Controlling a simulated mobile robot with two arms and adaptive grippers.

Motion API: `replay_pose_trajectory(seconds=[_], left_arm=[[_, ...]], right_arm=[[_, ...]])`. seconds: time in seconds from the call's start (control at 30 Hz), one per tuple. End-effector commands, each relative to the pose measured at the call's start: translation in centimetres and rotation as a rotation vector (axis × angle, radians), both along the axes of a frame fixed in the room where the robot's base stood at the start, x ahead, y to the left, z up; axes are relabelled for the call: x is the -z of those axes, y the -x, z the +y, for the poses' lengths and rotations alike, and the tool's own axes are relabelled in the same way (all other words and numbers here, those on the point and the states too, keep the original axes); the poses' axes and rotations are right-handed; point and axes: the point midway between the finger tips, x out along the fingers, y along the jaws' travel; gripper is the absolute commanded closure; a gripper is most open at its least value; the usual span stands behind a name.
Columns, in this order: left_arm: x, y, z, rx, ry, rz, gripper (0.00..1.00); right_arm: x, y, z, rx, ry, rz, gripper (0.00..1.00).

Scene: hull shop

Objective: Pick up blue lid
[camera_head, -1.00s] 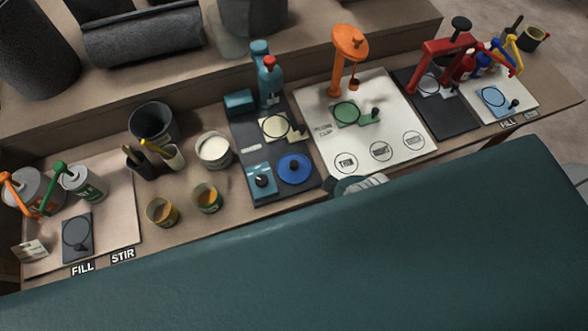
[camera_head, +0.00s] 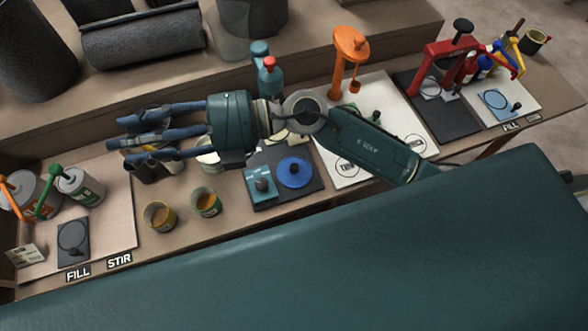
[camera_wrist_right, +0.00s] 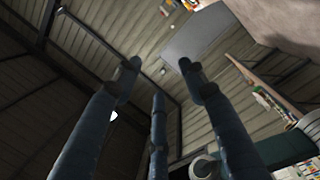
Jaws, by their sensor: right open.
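The blue lid (camera_head: 294,172) is a round disc with a small raised knob. It lies on the dark grey mat (camera_head: 283,198), beside a teal block. My right gripper (camera_head: 128,137) is open and empty, with its fingers spread and pointing left, above the bench and well to the left of the lid. In the right wrist view, its three fingers (camera_wrist_right: 158,100) are apart with nothing between them, and the wall and ceiling show beyond. The lid is not in the right wrist view. My left gripper is not in view.
Two small cups of amber liquid (camera_head: 206,202) stand left of the mat. The teal bottle (camera_head: 268,80) and the orange press (camera_head: 348,58) stand behind. My right arm hides part of the white board (camera_head: 345,180) and the pots. My teal body covers the foreground.

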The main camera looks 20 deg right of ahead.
Motion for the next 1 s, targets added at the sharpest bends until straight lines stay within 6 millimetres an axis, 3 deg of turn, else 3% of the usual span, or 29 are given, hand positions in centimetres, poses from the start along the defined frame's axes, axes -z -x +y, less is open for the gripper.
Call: replay_pose_trajectory(seconds=[0.03, 0.07, 0.1, 0.17, 0.2, 0.3, 0.4, 0.53, 0.63, 0.83, 1.0], left_arm=[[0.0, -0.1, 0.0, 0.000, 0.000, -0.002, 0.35], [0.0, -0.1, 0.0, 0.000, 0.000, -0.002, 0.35], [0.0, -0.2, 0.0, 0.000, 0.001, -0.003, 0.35], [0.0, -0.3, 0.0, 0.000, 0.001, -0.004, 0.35], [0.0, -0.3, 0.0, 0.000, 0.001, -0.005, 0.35], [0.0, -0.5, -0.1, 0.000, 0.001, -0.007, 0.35], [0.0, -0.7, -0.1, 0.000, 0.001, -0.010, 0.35], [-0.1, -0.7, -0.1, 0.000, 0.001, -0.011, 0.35], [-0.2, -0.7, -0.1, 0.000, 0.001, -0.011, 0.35], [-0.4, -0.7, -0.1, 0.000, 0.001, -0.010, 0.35], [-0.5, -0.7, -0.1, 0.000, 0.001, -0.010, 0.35]], right_arm=[[4.5, 0.8, -0.2, -0.082, 0.187, -0.030, 0.58], [7.3, 1.1, -0.8, -0.124, 0.306, -0.037, 0.58], [11.1, 1.2, -2.4, -0.167, 0.468, -0.039, 0.58], [16.1, 0.4, -6.0, -0.200, 0.715, -0.028, 0.58], [18.9, -0.4, -9.1, -0.201, 0.874, -0.012, 0.58], [22.8, -2.8, -16.9, -0.159, 1.202, 0.036, 0.58], [24.0, -4.7, -22.8, -0.095, 1.420, 0.083, 0.58], [24.2, -5.8, -27.0, -0.037, 1.562, 0.123, 0.58], [25.1, -5.8, -27.8, -0.027, 1.592, 0.135, 0.58], [28.3, -5.8, -27.6, -0.029, 1.589, 0.133, 0.58], [29.7, -5.8, -27.6, -0.029, 1.588, 0.129, 0.58]])
